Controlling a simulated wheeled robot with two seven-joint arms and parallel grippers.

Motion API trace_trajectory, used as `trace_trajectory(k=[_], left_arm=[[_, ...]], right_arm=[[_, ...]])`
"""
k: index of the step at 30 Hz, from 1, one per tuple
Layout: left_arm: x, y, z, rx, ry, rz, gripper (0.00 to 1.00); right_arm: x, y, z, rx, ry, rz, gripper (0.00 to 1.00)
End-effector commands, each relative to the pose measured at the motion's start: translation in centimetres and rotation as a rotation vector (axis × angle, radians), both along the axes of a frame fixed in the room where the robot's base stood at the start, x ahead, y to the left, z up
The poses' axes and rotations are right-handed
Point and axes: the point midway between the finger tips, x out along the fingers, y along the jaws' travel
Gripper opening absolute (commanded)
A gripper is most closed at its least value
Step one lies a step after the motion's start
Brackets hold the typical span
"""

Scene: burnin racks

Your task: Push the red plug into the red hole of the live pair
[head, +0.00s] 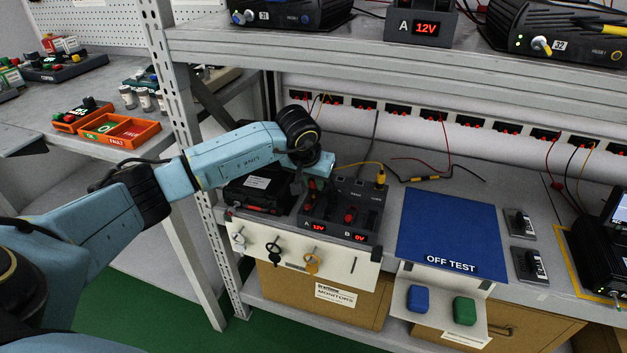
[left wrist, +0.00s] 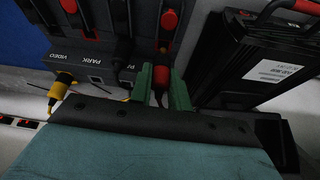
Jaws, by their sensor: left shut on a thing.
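The dark supply box (head: 367,222) stands on the bench with side A reading 12V and side B reading 0V. My left gripper (head: 308,187) is at its left back part, over side A. In the left wrist view my green gripper fingers (left wrist: 162,88) are shut around a red plug (left wrist: 160,77) with a dark lead. Whether the plug touches the box cannot be told. Another red piece (left wrist: 168,20) shows further along the box, in line with the plug. The red hole of side A cannot be made out. My right gripper is not in view.
A black case (head: 255,192) with a red latch stands close left of the box. A yellow plug (head: 380,178) with a yellow lead sits at the box's back right. A blue OFF TEST mat (head: 450,230) lies to the right. The upper shelf (head: 400,58) overhangs the back.

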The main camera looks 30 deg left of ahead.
Motion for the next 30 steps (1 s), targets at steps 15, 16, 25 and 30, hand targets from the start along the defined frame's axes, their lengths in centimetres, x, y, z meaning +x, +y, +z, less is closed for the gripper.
trace_trajectory(k=[15, 16, 25, 30], left_arm=[[0.0, 0.0, -0.5, -0.001, -0.001, 0.0, 0.03], [0.0, 0.0, -0.5, -0.001, -0.001, 0.0, 0.03], [0.0, -0.1, -1.0, 0.0, 0.0, 0.0, 0.03], [0.0, -0.1, -1.0, -0.001, 0.0, 0.0, 0.03]], right_arm=[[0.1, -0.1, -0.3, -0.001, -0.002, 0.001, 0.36], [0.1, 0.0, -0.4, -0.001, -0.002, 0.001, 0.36], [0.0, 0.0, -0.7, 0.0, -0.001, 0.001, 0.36], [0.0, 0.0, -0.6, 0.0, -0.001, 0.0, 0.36]])
